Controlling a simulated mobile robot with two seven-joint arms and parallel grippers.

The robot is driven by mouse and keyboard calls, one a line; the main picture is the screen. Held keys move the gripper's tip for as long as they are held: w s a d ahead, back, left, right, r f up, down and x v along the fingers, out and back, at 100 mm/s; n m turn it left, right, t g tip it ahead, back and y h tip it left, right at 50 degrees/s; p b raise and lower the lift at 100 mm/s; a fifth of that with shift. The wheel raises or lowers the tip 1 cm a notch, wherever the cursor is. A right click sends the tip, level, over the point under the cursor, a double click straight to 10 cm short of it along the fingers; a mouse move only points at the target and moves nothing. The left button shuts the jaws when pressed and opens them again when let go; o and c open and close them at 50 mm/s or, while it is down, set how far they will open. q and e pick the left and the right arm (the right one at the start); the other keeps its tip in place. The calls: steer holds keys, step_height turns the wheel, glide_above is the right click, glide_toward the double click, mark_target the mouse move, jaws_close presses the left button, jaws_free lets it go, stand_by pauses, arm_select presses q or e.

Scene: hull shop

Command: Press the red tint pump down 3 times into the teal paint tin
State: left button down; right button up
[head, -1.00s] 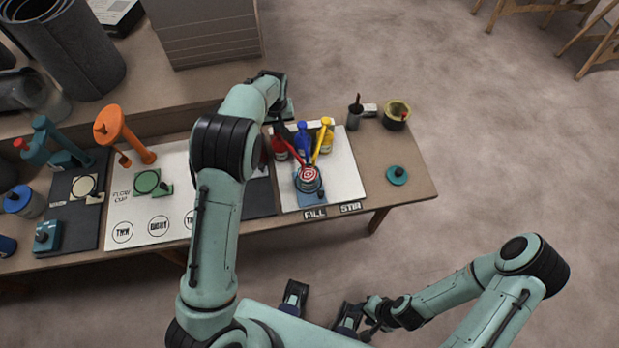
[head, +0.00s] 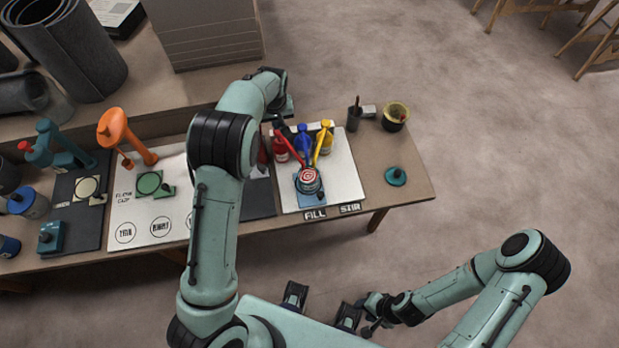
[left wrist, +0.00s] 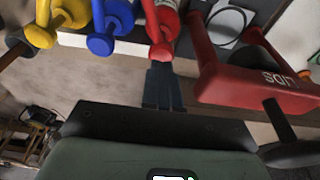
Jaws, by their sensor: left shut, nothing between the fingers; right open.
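The red tint pump (head: 280,148) stands at the left of a row with blue and yellow pumps, its spout slanting toward the tin. The teal paint tin (head: 310,182) stands in front of the pumps on a blue base, with a red and white pattern on top. My left gripper (head: 284,125) is behind the red pump, partly hidden by my arm. In the left wrist view its fingers (left wrist: 162,68) are shut, empty, and close to the red pump's head (left wrist: 161,48); I cannot tell whether they touch. My right gripper (head: 321,306) is open and empty, in front of the table.
The blue pump (head: 303,140) and yellow pump (head: 326,138) stand close beside the red one.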

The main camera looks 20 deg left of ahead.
arm_select(q)
steer(key=shift+f, duration=0.15)
arm_select(e)
steer(key=shift+f, duration=0.1)
stand_by(0.3)
arm_select(q)
steer(key=shift+s+f+b, duration=0.1)
steer(key=shift+f+b, duration=0.55)
steer(key=shift+f, duration=0.6)
arm_select(e)
steer(key=shift+s+f, duration=0.35)
steer(key=shift+f, duration=0.25)
arm_select(q)
steer(key=shift+r, duration=0.15)
arm_select(e)
steer(key=shift+r, duration=0.1)
arm_select(q)
steer(key=shift+r+p, duration=0.85)
steer(key=shift+r, duration=0.4)
arm_select(e)
steer(key=shift+w+r, duration=0.45)
steer(key=shift+r, duration=0.4)
